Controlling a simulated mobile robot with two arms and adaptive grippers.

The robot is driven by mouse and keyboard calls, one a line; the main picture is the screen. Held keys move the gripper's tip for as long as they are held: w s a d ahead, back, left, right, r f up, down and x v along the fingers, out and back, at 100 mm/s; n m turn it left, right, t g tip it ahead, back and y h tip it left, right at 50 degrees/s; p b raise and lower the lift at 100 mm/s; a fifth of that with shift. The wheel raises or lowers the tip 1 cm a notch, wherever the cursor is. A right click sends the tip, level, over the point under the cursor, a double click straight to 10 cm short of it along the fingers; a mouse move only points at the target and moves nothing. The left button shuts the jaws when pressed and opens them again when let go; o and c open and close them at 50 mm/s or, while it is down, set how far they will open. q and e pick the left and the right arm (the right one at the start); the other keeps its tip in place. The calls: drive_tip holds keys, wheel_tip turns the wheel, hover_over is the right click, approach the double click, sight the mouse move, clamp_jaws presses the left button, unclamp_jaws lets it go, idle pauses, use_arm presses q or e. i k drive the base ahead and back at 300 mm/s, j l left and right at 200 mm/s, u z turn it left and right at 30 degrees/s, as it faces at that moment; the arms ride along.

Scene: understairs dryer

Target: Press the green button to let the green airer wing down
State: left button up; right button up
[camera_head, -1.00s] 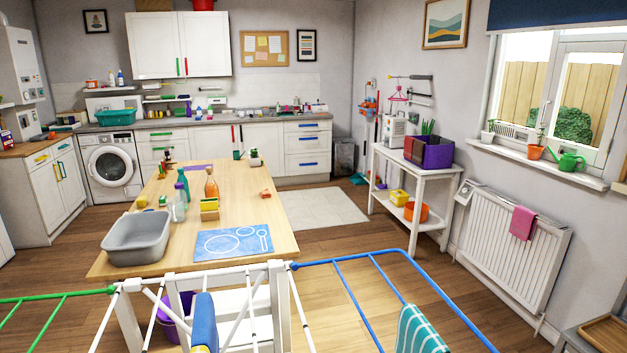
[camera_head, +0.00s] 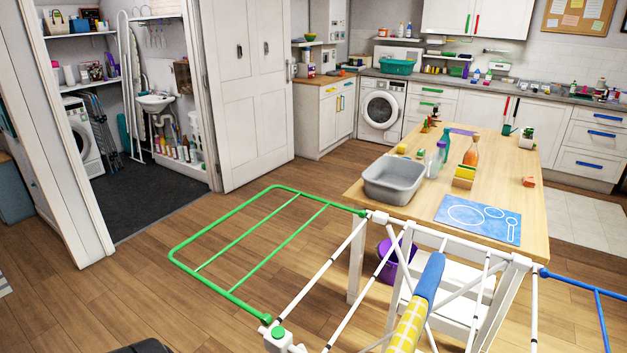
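The green airer wing (camera_head: 229,236) stands out to the left of the white clothes airer (camera_head: 345,245), roughly level and above the wooden floor. Its frame is green with thin green cross bars. The green button (camera_head: 278,332) is a small round cap on the white corner joint at the wing's near end, low in the view. Part of the blue wing (camera_head: 585,284) shows at the right edge. Neither gripper can be made out. A dark shape at the bottom edge, left of the button, is too cut off to identify.
A blue and a yellow checked cloth (camera_head: 410,322) hang on the airer's middle bars. The wooden table (camera_head: 400,205) with a grey basin (camera_head: 394,180) stands just behind. A purple bucket (camera_head: 396,262) is under the table. Floor under and left of the green wing is clear.

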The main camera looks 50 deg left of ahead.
sight(277, 332)
drive_tip(key=u, duration=1.8)
drive_tip(key=z, duration=1.3)
drive_tip(key=u, duration=1.2)
